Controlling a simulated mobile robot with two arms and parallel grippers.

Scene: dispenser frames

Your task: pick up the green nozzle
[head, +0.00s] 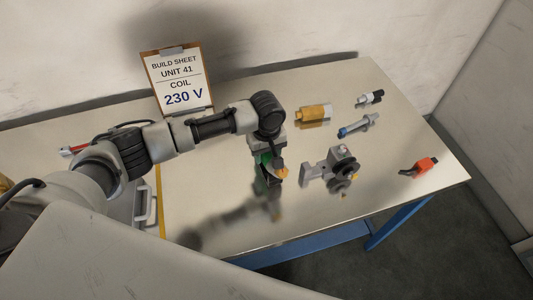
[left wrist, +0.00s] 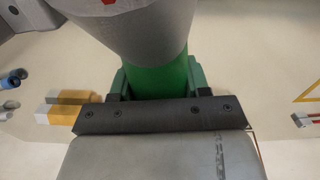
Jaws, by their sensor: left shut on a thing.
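The green nozzle (head: 265,158) shows only in part in the head view, beneath the end of my left arm. My left gripper (head: 270,173) is shut on it, low over the metal table (head: 225,228). An orange tip shows beside the fingers; I cannot tell what it belongs to. In the left wrist view the green nozzle (left wrist: 168,80) shows as a green band behind the dark edge of the gripper. A large grey rounded part sits right above the green there. The gripper hides much of the nozzle. My right gripper is not in view.
A grey fitting with a black wheel (head: 335,166) stands close to the right of my left gripper. Behind are a yellow cylinder (head: 315,112), a blue-tipped rod (head: 358,125) and a black-and-white part (head: 370,98). An orange part (head: 425,163) lies near the right edge. A build sheet (head: 178,82) stands behind.

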